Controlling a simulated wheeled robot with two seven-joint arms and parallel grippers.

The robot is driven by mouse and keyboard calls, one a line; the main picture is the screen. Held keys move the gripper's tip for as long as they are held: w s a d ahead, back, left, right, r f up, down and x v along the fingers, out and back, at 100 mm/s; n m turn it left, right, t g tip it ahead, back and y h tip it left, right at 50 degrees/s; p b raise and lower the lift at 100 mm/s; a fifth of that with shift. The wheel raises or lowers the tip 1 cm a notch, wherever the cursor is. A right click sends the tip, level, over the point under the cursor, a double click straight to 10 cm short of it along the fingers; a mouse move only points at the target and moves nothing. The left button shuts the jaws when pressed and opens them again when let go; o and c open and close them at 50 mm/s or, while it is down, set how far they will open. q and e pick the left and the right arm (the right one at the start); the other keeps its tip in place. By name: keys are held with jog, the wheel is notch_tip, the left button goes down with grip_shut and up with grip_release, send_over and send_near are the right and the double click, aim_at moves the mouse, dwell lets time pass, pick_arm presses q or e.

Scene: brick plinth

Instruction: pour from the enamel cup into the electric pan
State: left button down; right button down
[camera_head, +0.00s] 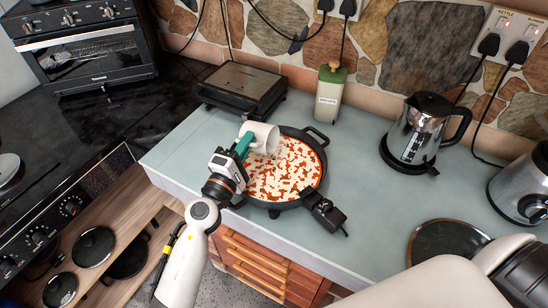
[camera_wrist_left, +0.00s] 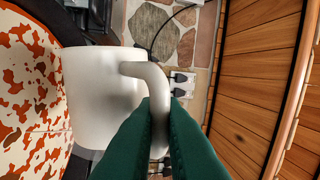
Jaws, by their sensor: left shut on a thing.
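The white enamel cup (camera_head: 264,136) is tilted over the upper left part of the electric pan (camera_head: 324,150). My left gripper (camera_head: 246,145) is shut on the cup's handle. In the left wrist view the green fingers (camera_wrist_left: 160,125) close on the handle of the cup (camera_wrist_left: 95,95). The round black pan holds a white and red speckled layer, which also shows at the left of the wrist view. A pale patch shows by the cup's mouth; I cannot tell whether it is falling contents. The cup's inside is hidden. My right gripper is not in view.
A closed black grill (camera_head: 242,86) stands behind the pan at left. A green-lidded canister (camera_head: 330,92) is behind it, and a kettle (camera_head: 422,132) stands to the right. The pan's black control box (camera_head: 325,212) juts toward the front edge. Clear counter lies between pan and kettle.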

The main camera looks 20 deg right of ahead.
pick_arm(q)
jog(key=shift+w+a, duration=0.15)
jog(key=shift+a, duration=0.1)
jog(key=shift+s+d, duration=0.4)
jog(key=shift+d, duration=0.1)
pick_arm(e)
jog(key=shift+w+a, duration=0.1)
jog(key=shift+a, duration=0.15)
pick_arm(q)
jog(key=shift+s+a, duration=0.1)
jog(key=shift+s+d+r+m, duration=0.1)
jog(key=shift+d+m, duration=0.15)
jog(key=shift+m, duration=0.05)
jog(key=shift+s, duration=0.15)
jog(key=shift+s+d+r+m, duration=0.2)
jog(key=shift+s+d+m, duration=0.55)
jog(key=shift+m, duration=0.15)
dwell(0.6)
jog(key=shift+s+d+r+m+h+p, duration=0.25)
jog(key=shift+s+r+m+h+p, duration=0.15)
jog(key=shift+r+m, duration=0.2)
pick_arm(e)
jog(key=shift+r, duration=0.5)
pick_arm(q)
jog(key=shift+s+d+r+m, duration=0.1)
jog(key=shift+d+r+m, duration=0.05)
jog(key=shift+m, duration=0.45)
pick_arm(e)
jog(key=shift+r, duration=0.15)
